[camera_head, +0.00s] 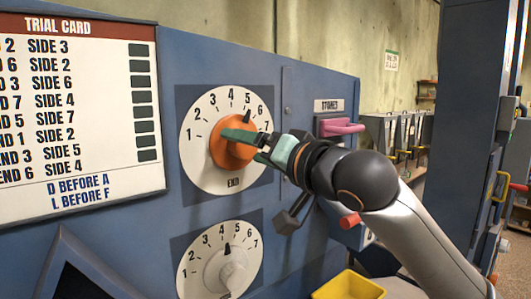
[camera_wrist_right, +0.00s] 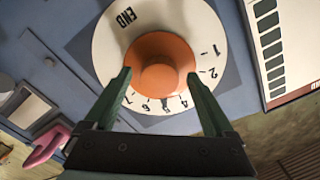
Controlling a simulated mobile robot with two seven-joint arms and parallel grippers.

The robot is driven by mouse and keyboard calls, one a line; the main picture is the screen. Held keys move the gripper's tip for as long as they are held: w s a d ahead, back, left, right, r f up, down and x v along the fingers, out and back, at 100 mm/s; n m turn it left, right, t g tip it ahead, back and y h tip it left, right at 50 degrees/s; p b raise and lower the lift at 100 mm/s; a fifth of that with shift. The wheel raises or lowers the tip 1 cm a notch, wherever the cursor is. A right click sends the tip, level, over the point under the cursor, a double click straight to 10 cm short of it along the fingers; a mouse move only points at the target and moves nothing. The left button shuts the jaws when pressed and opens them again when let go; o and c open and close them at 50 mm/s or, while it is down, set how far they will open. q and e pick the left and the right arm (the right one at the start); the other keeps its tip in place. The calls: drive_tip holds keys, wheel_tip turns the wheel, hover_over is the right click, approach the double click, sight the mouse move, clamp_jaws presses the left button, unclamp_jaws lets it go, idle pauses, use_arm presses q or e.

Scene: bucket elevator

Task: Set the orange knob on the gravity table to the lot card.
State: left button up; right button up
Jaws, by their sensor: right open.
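The orange knob (camera_head: 226,153) is on the upper white dial (camera_head: 203,178), marked END and numbered 1 to 7, on the blue panel. My right gripper (camera_head: 240,146) is open in front of the knob. In the right wrist view, its green fingers (camera_wrist_right: 158,75) stand on either side of the orange knob (camera_wrist_right: 160,62); I cannot tell whether they touch it. The trial card (camera_head: 80,130) at left lists END and SIDE numbers; its left edge is cut off. My left gripper is out of view.
A lower dial (camera_head: 190,272) has a white knob (camera_head: 226,268) with its pointer near 4. A pink handle (camera_head: 341,127) juts out at right. A dark knob lever (camera_head: 293,212) and a yellow bin (camera_head: 348,287) are below my right wrist.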

drive_tip(key=b+v, duration=0.2)
drive_tip(key=v, duration=1)
